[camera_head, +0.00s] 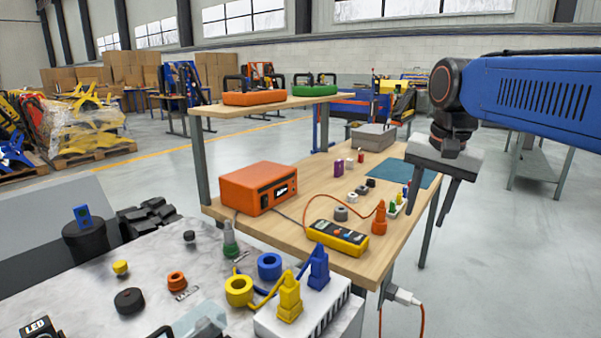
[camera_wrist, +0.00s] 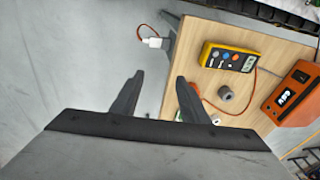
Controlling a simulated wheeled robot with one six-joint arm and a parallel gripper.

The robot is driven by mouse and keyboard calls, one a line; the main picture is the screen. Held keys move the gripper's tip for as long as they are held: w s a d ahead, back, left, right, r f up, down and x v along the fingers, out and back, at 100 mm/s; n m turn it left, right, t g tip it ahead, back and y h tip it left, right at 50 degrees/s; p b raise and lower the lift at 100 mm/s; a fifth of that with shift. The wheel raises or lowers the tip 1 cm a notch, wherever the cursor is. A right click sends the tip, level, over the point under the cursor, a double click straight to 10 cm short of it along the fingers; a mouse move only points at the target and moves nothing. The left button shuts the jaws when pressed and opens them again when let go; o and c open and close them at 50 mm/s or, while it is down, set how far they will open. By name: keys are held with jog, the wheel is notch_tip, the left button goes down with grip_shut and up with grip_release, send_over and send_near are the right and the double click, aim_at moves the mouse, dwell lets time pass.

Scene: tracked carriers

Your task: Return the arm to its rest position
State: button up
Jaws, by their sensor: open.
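My gripper (camera_head: 428,200) hangs at the right in the head view, beside the right edge of the wooden table (camera_head: 285,222). Its two dark fingers point down and are apart, with nothing between them. My blue arm reaches in from the right edge of the picture. In the wrist view my gripper (camera_wrist: 155,98) is also open and empty, with grey floor and the table edge below it. Nothing is seen touching the fingers.
The wooden table holds an orange device (camera_head: 258,187), a yellow meter (camera_head: 338,238) and a grey box (camera_head: 374,137). A raised shelf (camera_head: 262,105) stands behind. A marble-topped bench (camera_head: 215,285) with connectors is in front. Open floor (camera_head: 500,250) lies right.

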jog(key=s+d+f+n+t, duration=0.2)
jog(key=s+f+n, duration=0.5)
jog(key=s+f, duration=1)
notch_tip(320, 180, down, 3)
jog(key=shift+s+d+r+t, duration=0.1)
jog(key=shift+s+d+t, duration=0.2)
jog(key=shift+d, duration=0.05)
